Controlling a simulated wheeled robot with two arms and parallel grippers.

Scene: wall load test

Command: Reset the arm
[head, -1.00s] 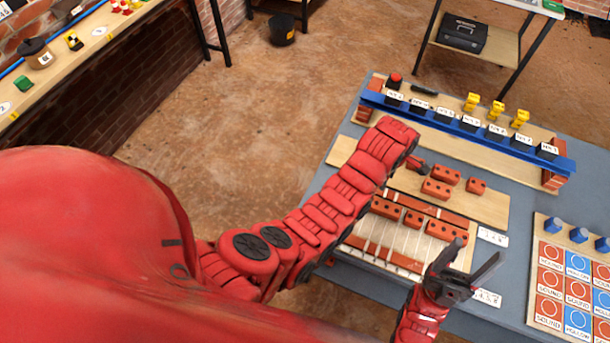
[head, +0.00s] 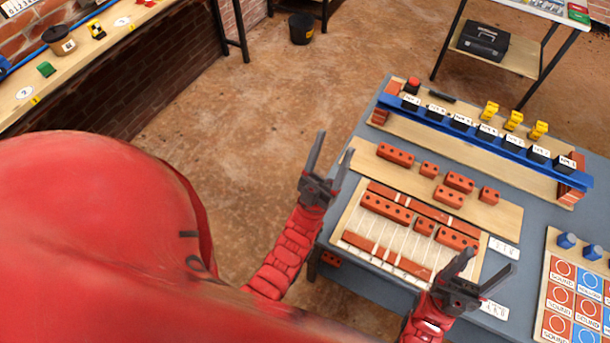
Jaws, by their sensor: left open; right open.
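My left gripper (head: 332,168) is open and empty. It points up over the floor, just left of the grey table (head: 350,262). My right gripper (head: 484,280) is open and empty at the table's front side, near a small white label card (head: 494,309). Between them on the table lies a board with brick rows and light strips (head: 398,240). Behind it, loose red bricks (head: 395,155) lie on a plain wooden board (head: 505,212). Neither gripper appears to hold anything.
A blue beam (head: 470,136) with black labelled blocks and yellow pieces spans brick supports at the table's back. A panel of red and blue tiles (head: 560,300) lies at the right. A black bucket (head: 301,28) stands on the open floor. A shelf (head: 60,75) runs along the left wall.

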